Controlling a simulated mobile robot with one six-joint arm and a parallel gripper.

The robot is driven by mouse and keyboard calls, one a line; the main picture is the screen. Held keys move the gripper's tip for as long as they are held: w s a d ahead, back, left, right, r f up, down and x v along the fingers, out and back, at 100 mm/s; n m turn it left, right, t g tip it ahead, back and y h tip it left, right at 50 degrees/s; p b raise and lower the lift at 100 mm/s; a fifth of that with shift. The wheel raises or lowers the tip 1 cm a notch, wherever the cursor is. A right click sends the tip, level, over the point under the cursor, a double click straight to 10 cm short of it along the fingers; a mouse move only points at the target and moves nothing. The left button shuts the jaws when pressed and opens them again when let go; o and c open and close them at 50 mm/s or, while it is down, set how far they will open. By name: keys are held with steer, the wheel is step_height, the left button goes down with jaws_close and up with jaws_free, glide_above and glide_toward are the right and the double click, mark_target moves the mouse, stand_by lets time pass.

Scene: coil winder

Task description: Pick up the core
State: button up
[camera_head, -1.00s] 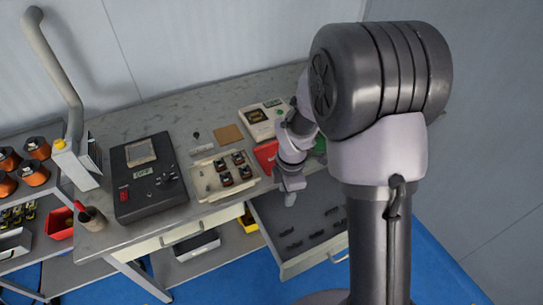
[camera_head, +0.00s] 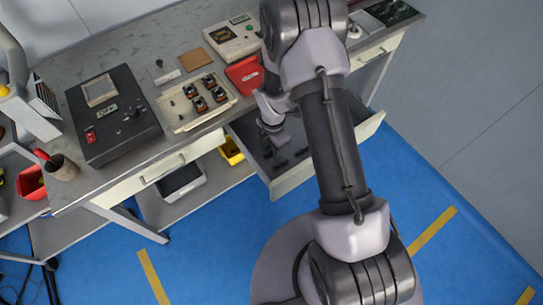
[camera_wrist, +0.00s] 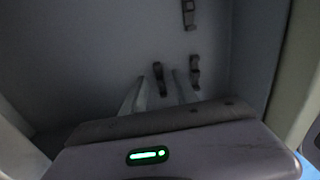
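Several small dark cores lie on the floor of an open grey drawer (camera_head: 290,182) under the bench. In the wrist view, one core (camera_wrist: 158,78) shows between the fingertips of my gripper (camera_wrist: 160,92). A second core (camera_wrist: 195,72) lies just to the right of the fingers, and a third core (camera_wrist: 188,14) lies farther up. My gripper is open, with its pale fingers pointing down into the drawer. I cannot tell how far the tips are above the floor. In the head view my gripper (camera_head: 274,138) is inside the drawer, partly hidden by my arm.
On the bench, a cream tray (camera_head: 176,124) holds several dark parts with copper. A red bin (camera_head: 244,76) stands behind the drawer, and a black control box (camera_head: 113,122) is at the left. The drawer walls stand close around my gripper.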

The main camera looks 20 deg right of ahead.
steer(key=shift+f, duration=0.45)
steer(key=shift+r, duration=0.15)
steer(key=shift+c, duration=0.5)
jaws_close()
steer(key=shift+r, duration=0.1)
step_height(320, 180, up, 10)
steer(key=p, duration=0.4)
steer(key=shift+p, duration=0.3)
